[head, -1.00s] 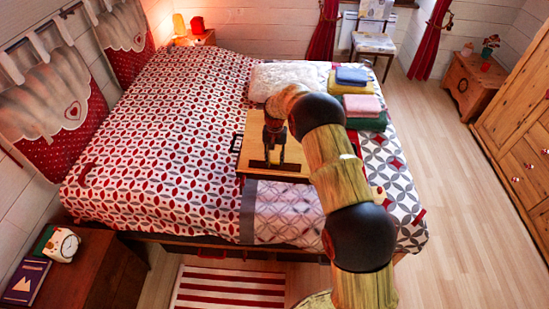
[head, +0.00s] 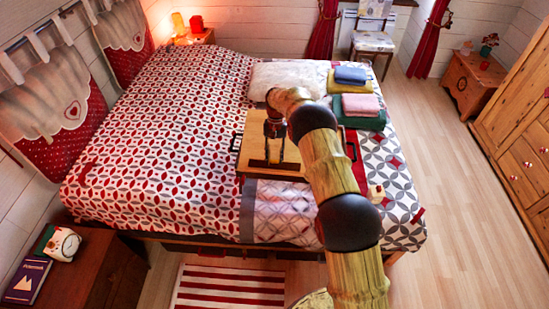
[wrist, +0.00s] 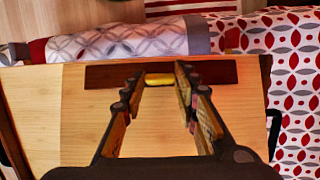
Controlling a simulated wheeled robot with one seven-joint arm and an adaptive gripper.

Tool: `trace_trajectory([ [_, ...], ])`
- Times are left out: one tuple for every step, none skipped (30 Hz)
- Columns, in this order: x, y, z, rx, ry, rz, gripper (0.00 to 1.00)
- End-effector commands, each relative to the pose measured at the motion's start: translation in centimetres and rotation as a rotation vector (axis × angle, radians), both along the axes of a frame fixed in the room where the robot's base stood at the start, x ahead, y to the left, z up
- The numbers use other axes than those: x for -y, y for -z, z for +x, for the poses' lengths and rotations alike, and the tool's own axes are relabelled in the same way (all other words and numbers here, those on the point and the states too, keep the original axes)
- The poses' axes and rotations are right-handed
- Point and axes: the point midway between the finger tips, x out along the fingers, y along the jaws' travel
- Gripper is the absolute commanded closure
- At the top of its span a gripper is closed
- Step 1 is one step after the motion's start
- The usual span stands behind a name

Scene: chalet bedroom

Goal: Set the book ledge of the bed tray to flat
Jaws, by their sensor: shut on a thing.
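The bed tray (head: 256,126) is a light wooden board on the bed, with dark handles at its sides; it also fills much of the wrist view (wrist: 75,110). Its book ledge (wrist: 108,76) is a dark brown strip near the tray's edge, also seen in the head view (head: 293,166). My gripper (wrist: 160,82) points at the middle of this strip, its fingers on both sides of a small yellow piece (wrist: 160,79) there. It is shut on the ledge at that piece. In the head view my gripper (head: 274,158) is over the tray. The ledge's exact tilt is hard to tell.
A white pillow (head: 285,78) lies behind the tray. Folded towels (head: 361,104) are stacked at the back right of the bed. A nightstand (head: 88,275) stands at lower left. The floor at right is clear.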

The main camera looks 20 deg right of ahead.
Motion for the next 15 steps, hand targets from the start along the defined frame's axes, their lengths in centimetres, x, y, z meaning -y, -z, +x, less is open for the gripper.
trace_trajectory([
  [-0.01,-0.01,0.04,0.001,0.0,0.0,0.95],
  [-0.01,0.0,0.04,0.001,0.0,0.0,0.95],
  [-0.01,-0.01,0.04,0.001,0.0,0.0,0.95],
  [-0.01,0.0,0.04,0.001,0.0,0.0,0.69],
  [-0.01,-0.01,0.04,0.002,0.0,-0.001,0.67],
  [-0.01,-0.01,0.04,0.001,0.0,0.0,0.65],
  [-0.01,-0.01,0.04,0.002,0.0,-0.001,0.63],
  [0.0,-0.01,0.03,0.001,0.0,0.0,0.62],
  [0.0,-0.01,0.03,0.001,0.0,0.0,0.59],
  [0.0,-0.01,0.03,0.001,0.0,0.0,0.58],
  [0.0,-0.01,0.03,0.001,0.0,0.0,0.56],
  [0.0,-0.01,0.03,0.001,0.0,0.0,0.54],
  [0.0,-0.01,0.01,0.001,0.0,0.0,0.52],
  [0.0,-0.01,0.01,0.001,0.0,0.0,0.52],
  [0.0,-0.01,0.01,0.001,0.0,0.0,0.52],
])
